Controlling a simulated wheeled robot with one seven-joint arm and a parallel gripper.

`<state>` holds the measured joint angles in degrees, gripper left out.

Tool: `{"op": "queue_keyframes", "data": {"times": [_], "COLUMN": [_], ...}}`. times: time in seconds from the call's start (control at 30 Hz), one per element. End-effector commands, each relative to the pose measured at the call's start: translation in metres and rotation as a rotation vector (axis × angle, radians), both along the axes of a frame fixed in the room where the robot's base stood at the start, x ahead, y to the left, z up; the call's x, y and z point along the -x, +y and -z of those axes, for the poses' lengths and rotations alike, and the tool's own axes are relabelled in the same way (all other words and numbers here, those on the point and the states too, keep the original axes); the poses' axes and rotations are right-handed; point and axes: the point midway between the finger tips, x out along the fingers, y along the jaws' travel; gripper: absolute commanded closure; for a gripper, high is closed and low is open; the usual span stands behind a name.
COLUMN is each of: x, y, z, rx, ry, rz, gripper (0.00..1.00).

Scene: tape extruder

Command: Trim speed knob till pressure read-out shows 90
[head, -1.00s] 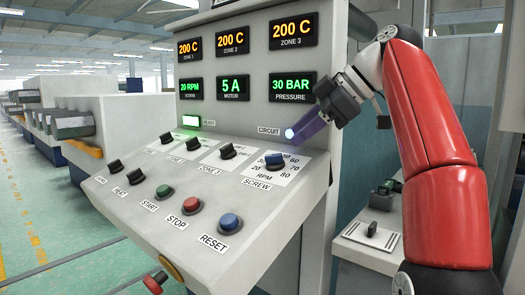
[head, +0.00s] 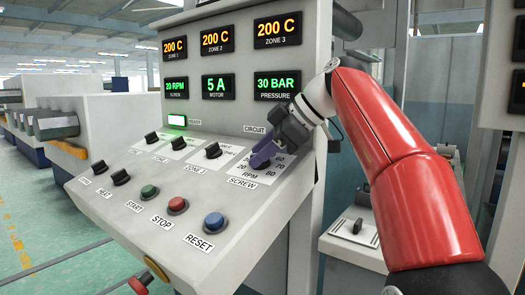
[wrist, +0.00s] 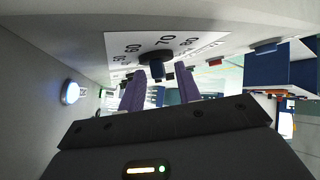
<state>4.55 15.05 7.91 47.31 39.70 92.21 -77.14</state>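The pressure read-out (head: 276,86) shows 30 BAR in green. The screw read-out (head: 176,86) shows 20 RPM. The screw speed knob (head: 262,164) is a dark knob on a white RPM dial plate, partly hidden by my gripper (head: 263,153) in the head view. My gripper's purple fingers (wrist: 161,80) are open, one on each side of the knob, with a visible gap. Nothing is held.
Other dark knobs (head: 213,151) sit to the left on the sloped panel. The green start, red stop (head: 178,206) and blue reset (head: 214,222) buttons lie nearer the front edge. A lit circuit lamp (wrist: 71,92) is beside the gripper in the wrist view.

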Motion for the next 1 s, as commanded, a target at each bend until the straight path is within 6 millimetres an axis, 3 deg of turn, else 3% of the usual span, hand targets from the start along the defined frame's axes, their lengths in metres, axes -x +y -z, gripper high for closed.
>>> {"op": "queue_keyframes", "data": {"times": [0.07,0.3,0.67,1.0], "x": [0.0000,0.0000,0.0003,0.0037], "y": [-0.0001,-0.0001,-0.0001,0.0008], "z": [-0.0001,-0.0002,0.0017,0.0057], "rx": [0.000,0.000,-0.007,-0.062], "ry": [0.000,0.000,-0.007,-0.051], "rz": [0.000,0.000,0.025,0.212], "gripper": [0.68,0.99,1.00,1.00]}}
